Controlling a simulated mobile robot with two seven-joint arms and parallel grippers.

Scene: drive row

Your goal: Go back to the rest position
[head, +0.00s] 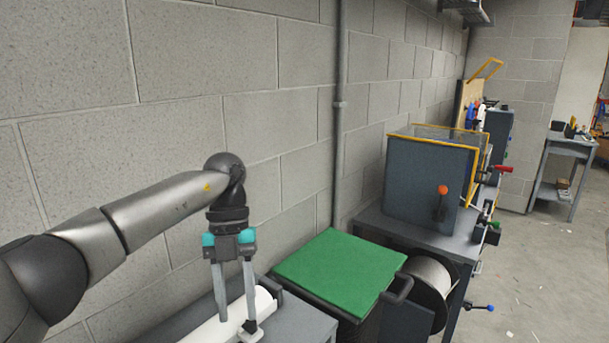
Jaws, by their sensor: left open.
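My left gripper (236,325) hangs from my left arm, which reaches in from the left. Its two fingers point down and stand apart, open. The fingertips are over a white roll (228,318) lying on a grey bench top (300,323) at the bottom of the view. I cannot tell whether they touch the roll. Nothing shows held between the fingers. My right gripper is not in view.
A green-topped box (340,272) with a dark handle stands right of the bench. Beyond it, a grey machine (428,184) with an orange knob sits on a table. A block wall (215,60) runs close behind.

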